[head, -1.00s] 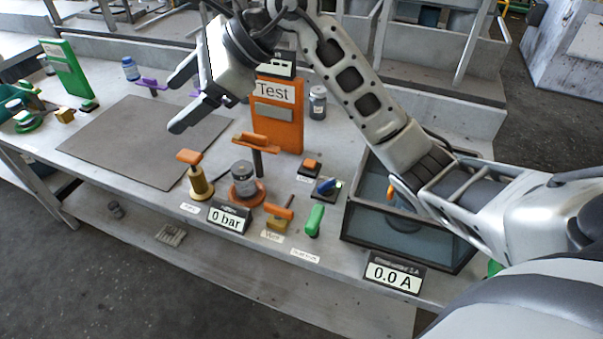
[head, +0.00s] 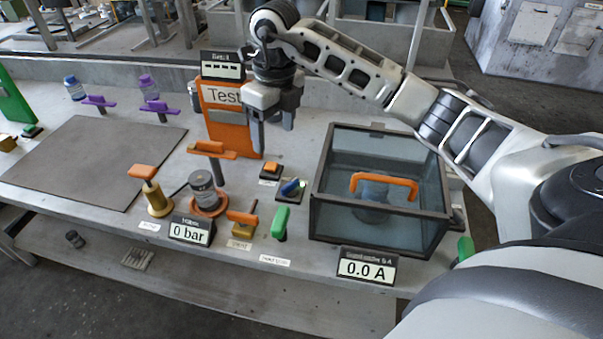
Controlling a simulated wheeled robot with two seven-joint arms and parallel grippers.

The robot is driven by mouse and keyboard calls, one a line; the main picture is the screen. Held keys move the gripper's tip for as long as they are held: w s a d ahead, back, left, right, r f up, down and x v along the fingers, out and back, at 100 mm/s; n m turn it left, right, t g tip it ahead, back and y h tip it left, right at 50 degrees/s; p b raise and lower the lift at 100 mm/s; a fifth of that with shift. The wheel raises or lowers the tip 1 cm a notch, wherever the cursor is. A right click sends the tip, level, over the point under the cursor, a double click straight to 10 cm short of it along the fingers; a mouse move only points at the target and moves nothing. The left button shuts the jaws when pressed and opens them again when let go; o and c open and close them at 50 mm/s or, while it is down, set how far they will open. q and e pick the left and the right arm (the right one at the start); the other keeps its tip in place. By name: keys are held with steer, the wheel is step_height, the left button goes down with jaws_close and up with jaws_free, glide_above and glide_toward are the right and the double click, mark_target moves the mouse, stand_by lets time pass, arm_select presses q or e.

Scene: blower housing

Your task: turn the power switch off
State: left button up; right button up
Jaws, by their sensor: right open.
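A blue lever switch (head: 291,188) on a small dark base stands on the bench, left of the glass-walled box. Next to it is an orange push button (head: 270,169), and in front a green handle (head: 281,222). The labels are too small for me to tell which of these is the power switch. My right gripper (head: 273,123) is open and empty, pointing down above the bench, behind the button and the blue lever. It covers part of the orange Test panel (head: 229,133). My left gripper is not in view.
An orange-topped post (head: 210,150) and a valve (head: 243,222) stand left of the switches. A grey mat (head: 95,160) is bare.

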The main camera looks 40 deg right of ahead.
mark_target(289, 183)
steer(key=shift+m+g+h, duration=0.3)
steer(key=shift+m, duration=0.4)
steer(key=f, duration=0.4)
steer(key=d+f+p, duration=0.1)
steer(key=f, duration=0.4)
steer(key=s+d+f+p, duration=0.1)
steer(key=f, duration=0.4)
steer(key=shift+d+f, duration=0.1)
steer(key=shift+f, duration=0.05)
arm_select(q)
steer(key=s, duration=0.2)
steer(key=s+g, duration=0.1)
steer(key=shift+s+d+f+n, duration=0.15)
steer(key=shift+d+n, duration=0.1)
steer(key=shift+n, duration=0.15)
arm_select(e)
steer(key=c, duration=1)
